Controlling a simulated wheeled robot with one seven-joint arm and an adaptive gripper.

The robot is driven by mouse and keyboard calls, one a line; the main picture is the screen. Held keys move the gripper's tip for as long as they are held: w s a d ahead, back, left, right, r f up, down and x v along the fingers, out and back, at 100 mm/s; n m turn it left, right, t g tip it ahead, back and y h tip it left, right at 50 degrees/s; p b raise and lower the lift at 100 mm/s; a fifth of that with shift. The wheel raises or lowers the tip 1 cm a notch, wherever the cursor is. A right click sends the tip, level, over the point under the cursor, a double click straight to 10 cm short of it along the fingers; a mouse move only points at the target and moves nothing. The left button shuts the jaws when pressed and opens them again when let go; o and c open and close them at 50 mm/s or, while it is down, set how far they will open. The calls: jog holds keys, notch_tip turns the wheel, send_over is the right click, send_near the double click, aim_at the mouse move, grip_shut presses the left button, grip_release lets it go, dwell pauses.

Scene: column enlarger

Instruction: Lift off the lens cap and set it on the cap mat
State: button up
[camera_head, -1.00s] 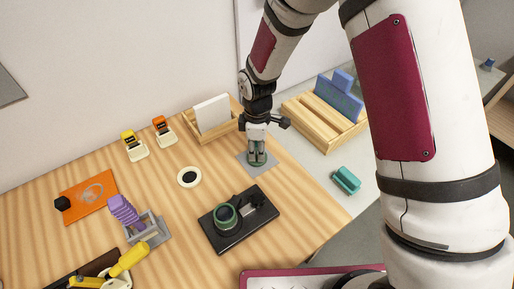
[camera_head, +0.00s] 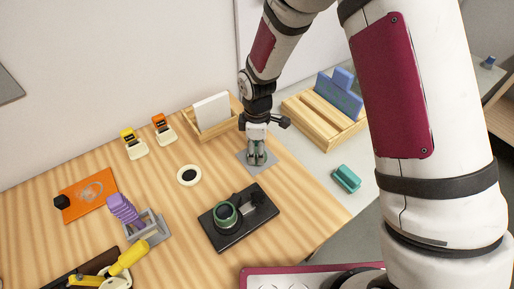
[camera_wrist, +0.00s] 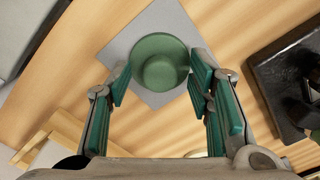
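The lens cap (camera_wrist: 160,62) is a round green disc with a raised knob. In the wrist view it rests on the grey cap mat (camera_wrist: 124,38), close to the mat's middle. My gripper (camera_wrist: 162,78) is open, with its green-padded fingers spread on either side of the cap and gaps visible between. In the head view my gripper (camera_head: 256,155) is just above the grey mat (camera_head: 270,168), and its fingers largely hide the cap. A black board (camera_head: 240,236) carries an uncapped-looking green-rimmed lens (camera_head: 225,215) in front of the mat.
A white ring with a dark centre (camera_head: 189,176) lies left of the mat. A wooden holder with a white card (camera_head: 212,111) stands behind. A slotted wooden rack (camera_head: 325,119) and a teal block (camera_head: 346,179) are to the right. Purple pieces (camera_head: 123,209) stand at left.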

jog(key=shift+r, duration=0.2)
dwell(0.4)
jog(key=shift+r+p, duration=0.95)
jog(key=shift+r, duration=2.9)
notch_tip(320, 180, up, 12)
jog(key=s+d+r+m+t, duration=0.3)
jog(key=s+d+r+m, duration=0.45)
jog(key=d+r, duration=0.35)
jog(key=s+d+r+m+t, duration=0.1)
jog(key=s+d+r+m, duration=0.1)
jog(key=s, duration=0.5)
jog(key=s+d+r+m+t, duration=0.1)
jog(key=s+d+r+m, duration=0.1)
jog(key=s+d+m, duration=0.3)
jog(key=s+m, duration=0.2)
jog(key=s, duration=0.1)
jog(key=shift+t+b, duration=0.3)
jog(key=shift+b, duration=0.05)
